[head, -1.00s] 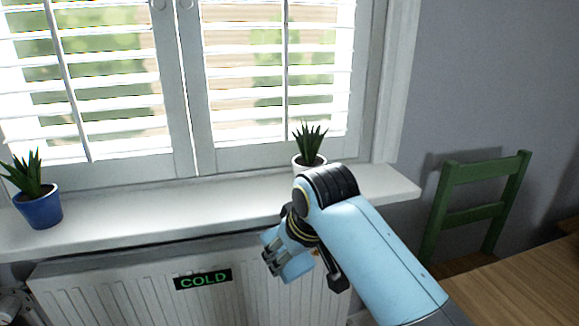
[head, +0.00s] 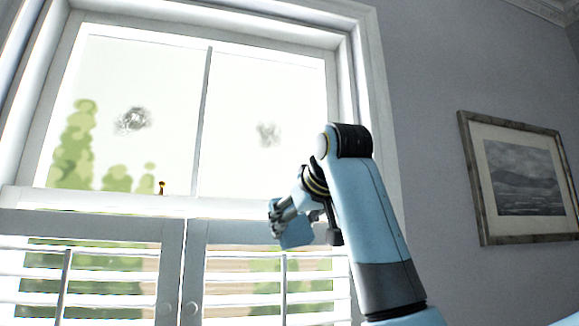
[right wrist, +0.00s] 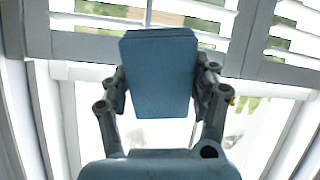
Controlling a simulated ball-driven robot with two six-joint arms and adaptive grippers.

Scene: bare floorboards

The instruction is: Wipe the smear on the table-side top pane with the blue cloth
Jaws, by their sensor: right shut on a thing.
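The blue cloth (head: 297,233) looks like a folded pad. My right gripper (head: 283,217) is shut on it, and it fills the space between the fingers in the right wrist view (right wrist: 160,75). The upper window has two panes side by side. A faint grey smear (head: 268,134) is on the right top pane (head: 297,95), the pane on the table's side. A darker smear (head: 132,119) is on the left top pane (head: 165,75). The cloth is in view below the right smear, apart from it, in front of the shutter tops. My left gripper is not in view.
White slatted shutters (head: 90,285) cover the lower window. A small orange-brown object (head: 161,187) stands on the ledge below the left top pane. A framed picture (head: 520,185) hangs on the grey wall at right. The space before the right pane looks clear.

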